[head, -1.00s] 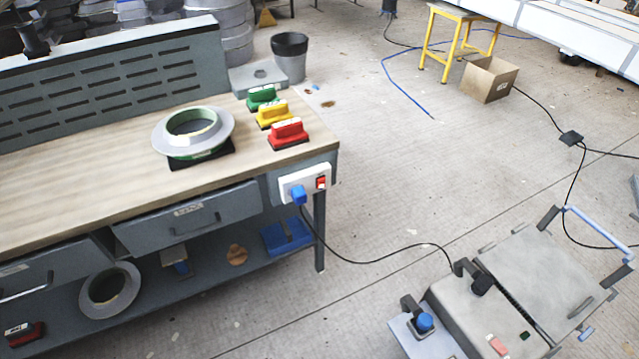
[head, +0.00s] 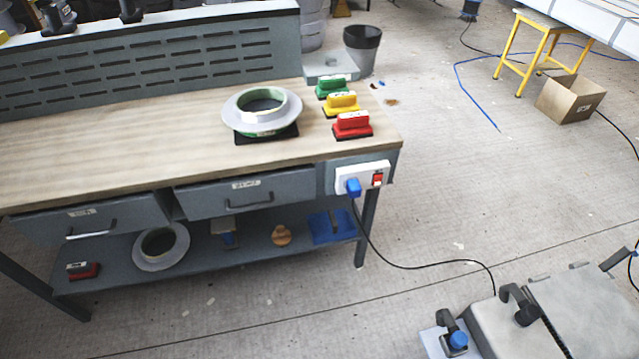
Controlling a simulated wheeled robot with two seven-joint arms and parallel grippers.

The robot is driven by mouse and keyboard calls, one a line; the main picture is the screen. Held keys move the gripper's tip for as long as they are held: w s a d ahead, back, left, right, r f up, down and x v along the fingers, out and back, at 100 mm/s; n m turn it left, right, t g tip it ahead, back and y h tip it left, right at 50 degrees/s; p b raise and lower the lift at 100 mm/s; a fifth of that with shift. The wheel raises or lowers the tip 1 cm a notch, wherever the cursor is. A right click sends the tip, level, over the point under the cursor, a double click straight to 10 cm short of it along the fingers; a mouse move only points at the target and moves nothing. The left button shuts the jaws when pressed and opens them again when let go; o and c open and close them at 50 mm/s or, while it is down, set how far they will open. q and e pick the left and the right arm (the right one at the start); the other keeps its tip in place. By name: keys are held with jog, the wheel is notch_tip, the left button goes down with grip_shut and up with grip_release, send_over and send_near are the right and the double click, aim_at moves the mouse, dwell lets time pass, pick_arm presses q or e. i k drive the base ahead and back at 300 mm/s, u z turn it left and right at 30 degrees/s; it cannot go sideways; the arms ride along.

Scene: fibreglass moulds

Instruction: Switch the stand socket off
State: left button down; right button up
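The stand socket (head: 363,178) is a white box on the right end of the workbench's front. A blue plug (head: 353,187) sits in its left part, with a black cable running down to the floor. A small red switch (head: 377,179) is on its right part; which way the switch is set is too small to tell. Neither of my grippers shows in the head view.
The workbench (head: 180,130) carries a ring-shaped mould (head: 262,110) and green, yellow and red blocks (head: 352,125). A grey machine (head: 590,310) stands at the lower right, with the cable (head: 430,265) crossing the floor between.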

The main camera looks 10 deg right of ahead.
aim_at(377, 181)
jog(key=u, duration=0.5)
jog(key=i, duration=0.5)
jog(key=z, duration=2.55)
